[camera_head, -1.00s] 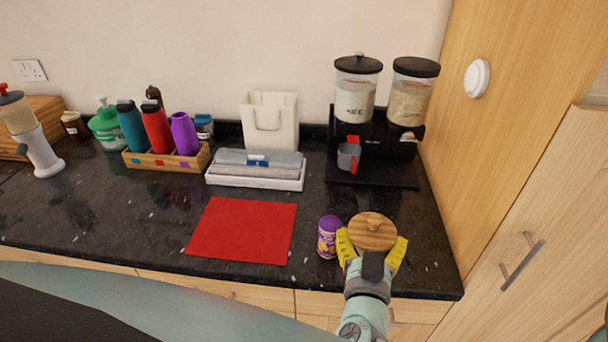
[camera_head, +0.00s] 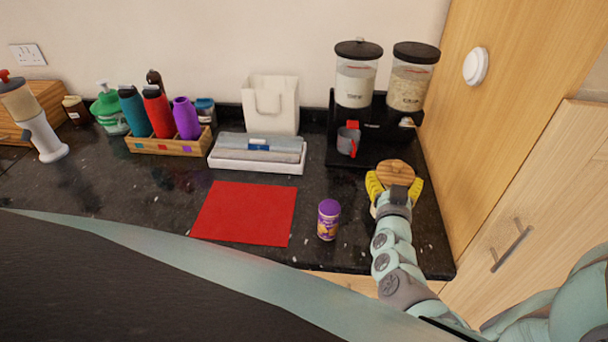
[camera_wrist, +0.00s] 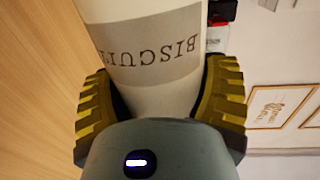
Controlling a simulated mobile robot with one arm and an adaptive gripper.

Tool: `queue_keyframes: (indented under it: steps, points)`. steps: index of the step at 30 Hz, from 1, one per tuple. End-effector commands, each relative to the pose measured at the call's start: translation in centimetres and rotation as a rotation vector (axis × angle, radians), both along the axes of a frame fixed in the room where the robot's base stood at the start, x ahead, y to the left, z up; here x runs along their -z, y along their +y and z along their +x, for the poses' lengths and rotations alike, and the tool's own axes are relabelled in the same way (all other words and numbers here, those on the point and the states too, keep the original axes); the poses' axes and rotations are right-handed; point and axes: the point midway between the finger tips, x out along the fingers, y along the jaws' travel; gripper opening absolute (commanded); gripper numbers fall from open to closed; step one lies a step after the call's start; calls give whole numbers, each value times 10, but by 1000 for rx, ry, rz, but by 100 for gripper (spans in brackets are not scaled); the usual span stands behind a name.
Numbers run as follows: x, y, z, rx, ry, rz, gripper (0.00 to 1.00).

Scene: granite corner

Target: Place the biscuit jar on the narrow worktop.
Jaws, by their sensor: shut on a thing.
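The biscuit jar shows in the head view as a round wooden lid (camera_head: 396,172) between the yellow fingers of my gripper (camera_head: 395,187). In the wrist view its white body (camera_wrist: 150,62) carries a grey label with upside-down "BISCUIT" lettering. My gripper (camera_wrist: 160,108) is shut on the jar, one finger on each side. The jar is over the right end of the black speckled worktop (camera_head: 150,205), in front of the cereal dispenser. I cannot tell whether its base touches the worktop. My arm and gripper hide its lower part in the head view.
A double cereal dispenser (camera_head: 372,135) with a grey cup (camera_head: 348,141) stands just behind. A tall wooden cabinet (camera_head: 505,90) borders the right side. Bare worktop shows around the tub.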

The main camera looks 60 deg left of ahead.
Motion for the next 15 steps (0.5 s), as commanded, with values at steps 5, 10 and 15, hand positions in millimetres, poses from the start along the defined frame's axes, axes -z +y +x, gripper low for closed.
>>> queue_keyframes:
  steps: [5,10,15]
  points:
    - [6,3,0,-5,-1,-1,32]
    - [22,4,0,-8,-3,-3,32]
    - [32,4,0,-7,-1,1,32]
